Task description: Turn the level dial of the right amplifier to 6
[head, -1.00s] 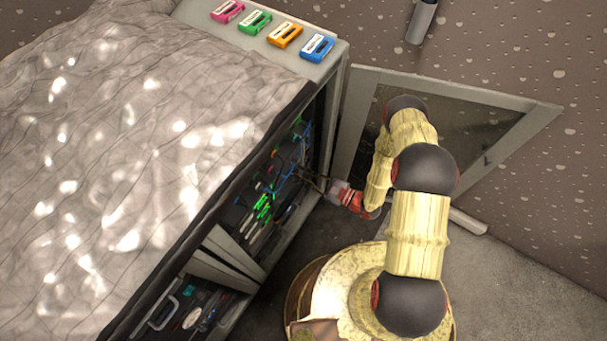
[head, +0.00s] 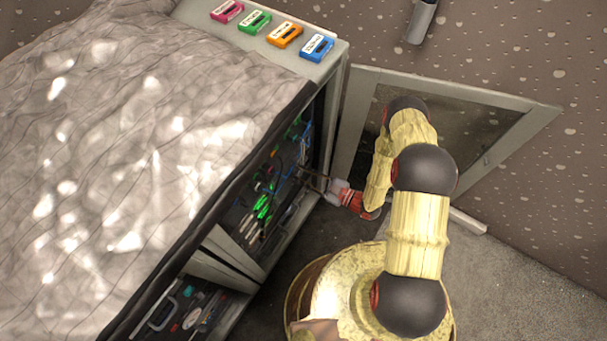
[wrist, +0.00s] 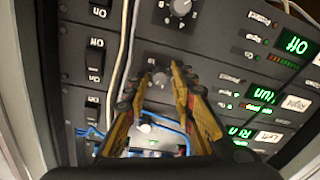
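The right amplifier is the middle unit in the wrist view, with a green "Run" display and a "Right" label (wrist: 297,103). Its level dial (wrist: 160,78) is a small grey knob between the fingers of my gripper (wrist: 161,72). The fingers stand on either side of the dial, a narrow distance apart; whether they touch it is unclear. The dial's pointer and most of its scale are too small or covered to read. In the head view my gripper (head: 317,183) reaches into the open rack, and the dial cannot be made out there.
Another knob (wrist: 180,7) is on the unit above, which reads "Off", and one (wrist: 145,128) is on the "Left" unit below. Pale cables (wrist: 122,50) hang just left of the fingers; blue cables (wrist: 165,125) cross below. The rack's glass door (head: 470,125) stands open.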

